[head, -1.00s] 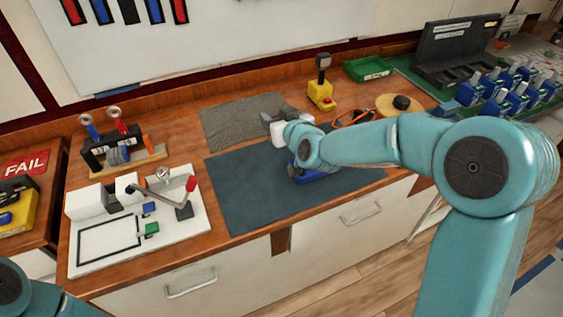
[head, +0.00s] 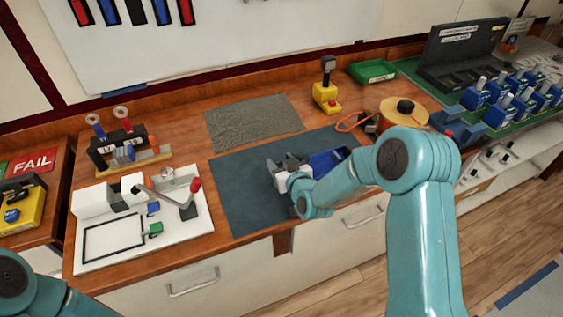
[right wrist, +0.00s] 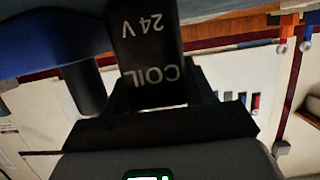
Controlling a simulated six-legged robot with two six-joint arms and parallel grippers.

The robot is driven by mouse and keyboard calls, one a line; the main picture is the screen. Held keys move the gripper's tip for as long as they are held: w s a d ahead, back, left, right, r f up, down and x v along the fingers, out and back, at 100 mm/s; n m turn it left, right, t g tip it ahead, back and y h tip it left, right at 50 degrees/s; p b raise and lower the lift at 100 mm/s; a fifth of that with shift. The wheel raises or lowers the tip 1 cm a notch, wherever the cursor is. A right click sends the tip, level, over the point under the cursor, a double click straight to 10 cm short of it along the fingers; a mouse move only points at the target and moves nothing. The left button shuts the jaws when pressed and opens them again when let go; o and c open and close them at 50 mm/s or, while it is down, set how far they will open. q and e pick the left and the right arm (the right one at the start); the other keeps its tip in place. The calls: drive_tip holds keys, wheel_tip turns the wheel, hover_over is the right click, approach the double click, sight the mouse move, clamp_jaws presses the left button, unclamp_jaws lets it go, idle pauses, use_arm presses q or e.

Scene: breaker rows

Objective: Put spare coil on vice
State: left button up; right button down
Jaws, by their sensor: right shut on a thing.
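My right gripper (head: 279,165) is low over the dark blue-grey mat (head: 240,195) in the head view. In the right wrist view it is shut on a black block, the coil (right wrist: 150,55), whose white letters read "COIL" and "24 V" upside down. In the head view the coil is hard to tell from the grey fingers. A blue object (head: 326,159), which looks like the vice, is on the mat just right of the gripper. My right arm hides part of it. My left gripper is out of view; only a teal arm part shows at the lower left.
A white fixture board (head: 105,245) with a red-handled lever lies left of the mat. A grey textured mat (head: 252,122) lies behind.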

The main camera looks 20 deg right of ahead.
drive_tip(key=shift+f, duration=0.1)
drive_tip(key=c, duration=0.7)
unclamp_jaws()
